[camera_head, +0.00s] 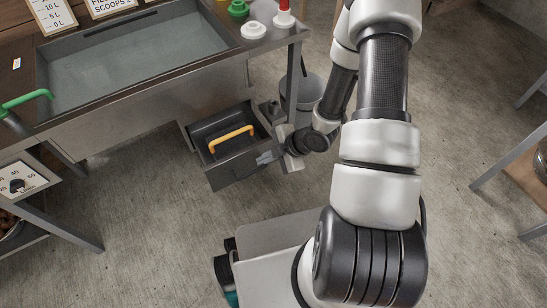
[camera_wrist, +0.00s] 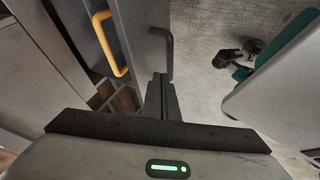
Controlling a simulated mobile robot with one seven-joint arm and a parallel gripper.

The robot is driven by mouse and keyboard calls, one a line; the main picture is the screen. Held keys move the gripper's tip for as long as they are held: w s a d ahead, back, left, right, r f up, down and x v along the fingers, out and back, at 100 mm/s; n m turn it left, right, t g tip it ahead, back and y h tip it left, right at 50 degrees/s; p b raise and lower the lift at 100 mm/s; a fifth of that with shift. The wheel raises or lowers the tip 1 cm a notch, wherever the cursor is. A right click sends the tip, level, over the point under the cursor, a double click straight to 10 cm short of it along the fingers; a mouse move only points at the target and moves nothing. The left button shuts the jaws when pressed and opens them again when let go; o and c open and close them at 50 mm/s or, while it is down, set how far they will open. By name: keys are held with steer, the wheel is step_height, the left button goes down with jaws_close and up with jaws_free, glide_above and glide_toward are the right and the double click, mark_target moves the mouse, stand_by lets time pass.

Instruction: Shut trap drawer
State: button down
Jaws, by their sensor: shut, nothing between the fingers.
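The trap drawer (camera_head: 235,172) is a dark grey metal box under the sink bench. It stands pulled out, with its inside showing from above. A yellow handle (camera_head: 231,138) lies across the inside of the drawer; it also shows in the wrist view (camera_wrist: 108,45). In the wrist view a dark bar handle (camera_wrist: 163,50) is on the drawer's front panel (camera_wrist: 142,30). My gripper (camera_wrist: 160,78) is shut and empty, with its fingertips close to the front panel and dark handle. I cannot tell if they touch. In the head view my gripper (camera_head: 279,157) is at the drawer's right front corner.
The metal sink bench (camera_head: 150,100) with its basin stands above the drawer, a bench leg right of it. A grey bucket (camera_head: 306,90) stands behind my wrist. A small table with a dial (camera_head: 22,184) is at left. The concrete floor (camera_head: 150,235) before the drawer is clear.

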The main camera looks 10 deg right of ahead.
mark_target(247, 155)
steer(key=w, duration=0.1)
steer(key=w+a, duration=0.1)
steer(key=w+f, duration=0.1)
steer(key=w, duration=0.1)
steer(key=shift+a, duration=0.35)
steer(key=shift+w, duration=0.15)
